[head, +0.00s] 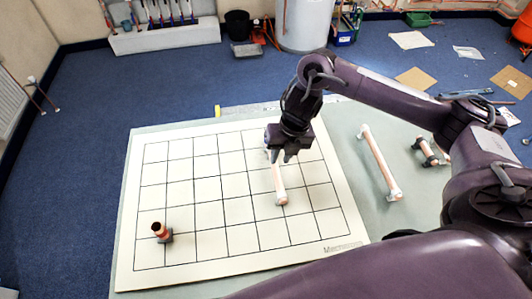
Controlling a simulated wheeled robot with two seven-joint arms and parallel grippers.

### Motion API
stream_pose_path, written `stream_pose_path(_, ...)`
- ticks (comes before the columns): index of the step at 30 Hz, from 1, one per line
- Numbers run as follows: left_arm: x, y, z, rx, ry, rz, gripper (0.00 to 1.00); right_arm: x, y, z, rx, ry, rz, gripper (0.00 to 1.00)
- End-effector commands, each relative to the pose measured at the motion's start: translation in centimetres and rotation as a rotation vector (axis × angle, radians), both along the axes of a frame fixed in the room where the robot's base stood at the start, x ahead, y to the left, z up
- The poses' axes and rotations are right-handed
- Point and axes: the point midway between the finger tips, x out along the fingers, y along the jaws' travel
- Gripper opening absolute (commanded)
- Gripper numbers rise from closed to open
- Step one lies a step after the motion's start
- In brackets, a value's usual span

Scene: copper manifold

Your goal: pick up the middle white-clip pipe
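A copper pipe with white clips (279,182) lies on or just above the gridded white board (215,255), right of its middle. Its near end shows a white clip and its far end is partly hidden behind my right gripper. My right gripper (285,157) points down at the far part of this pipe; I cannot tell whether its fingers are apart or closed on it. A second, longer white-clip pipe (378,162) lies on the grey-green table (348,125) right of the board. My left gripper is not in view.
A short copper piece with a dark base (161,233) stands at the board's lower left. A shorter pipe with dark clips (428,151) lies at the right, near my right arm. The left and middle board squares are otherwise clear.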

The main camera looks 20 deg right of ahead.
Motion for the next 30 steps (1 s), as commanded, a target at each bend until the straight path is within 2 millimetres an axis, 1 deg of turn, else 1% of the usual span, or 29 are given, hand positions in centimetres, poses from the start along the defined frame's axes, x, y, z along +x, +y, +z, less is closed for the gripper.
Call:
stream_pose_path(1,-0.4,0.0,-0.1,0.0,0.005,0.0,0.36,-0.1,-0.1,-0.2,-0.004,0.002,0.005,0.23)
stream_pose_path(7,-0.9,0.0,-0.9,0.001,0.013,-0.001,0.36,-0.1,0.3,-2.4,-0.005,0.004,0.008,0.23)
stream_pose_path(11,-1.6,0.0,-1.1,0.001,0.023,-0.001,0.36,0.2,0.5,-3.7,-0.004,0.004,0.006,0.23)
stream_pose_path(13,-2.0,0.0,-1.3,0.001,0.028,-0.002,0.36,0.4,0.7,-4.9,-0.003,0.006,0.005,0.23)
stream_pose_path(15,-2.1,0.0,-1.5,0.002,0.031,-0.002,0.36,0.5,0.8,-6.0,-0.002,0.007,0.004,0.23)
stream_pose_path(19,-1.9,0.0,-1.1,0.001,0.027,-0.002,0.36,0.7,0.9,-7.1,-0.005,0.003,0.007,0.23)
stream_pose_path(22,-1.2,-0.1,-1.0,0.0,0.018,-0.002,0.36,0.8,1.0,-7.6,-0.007,0.001,0.007,0.23)
stream_pose_path(27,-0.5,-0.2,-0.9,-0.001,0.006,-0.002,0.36,0.8,1.0,-7.6,-0.006,0.0,0.007,0.23)
stream_pose_path(28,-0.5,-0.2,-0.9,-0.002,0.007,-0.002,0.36,0.8,1.0,-7.6,-0.006,0.0,0.007,0.22)
stream_pose_path(30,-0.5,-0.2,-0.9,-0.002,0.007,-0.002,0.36,0.8,1.0,-7.6,-0.006,0.0,0.007,0.13)
